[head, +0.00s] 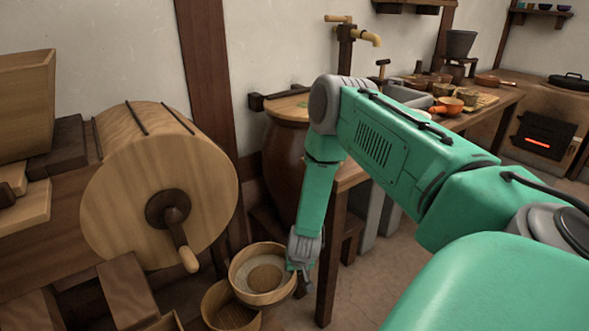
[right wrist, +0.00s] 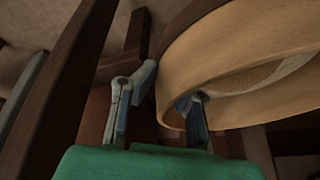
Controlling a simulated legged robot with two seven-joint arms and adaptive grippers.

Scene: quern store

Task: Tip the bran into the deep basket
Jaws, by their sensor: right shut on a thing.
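A round, pale wooden sieve-like pan (head: 237,268) with a heap of light-brown bran (head: 265,279) in it is at the lower middle of the head view. My right gripper (head: 302,268) is shut on the pan's right rim. In the right wrist view, my right gripper (right wrist: 167,88) has the curved wall of the pan (right wrist: 225,50) between its fingers, and some bran (right wrist: 265,75) shows inside. The deep basket (head: 226,314), a round brown container, is below and to the left of the pan, partly hidden by it. My left gripper is not in view.
A wooden drum with a crank (head: 155,190) stands on the left. A large brown jar (head: 283,165) stands behind the pan. A table leg (head: 327,250) is close to the right of my gripper. Floor (head: 365,290) is clear farther right.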

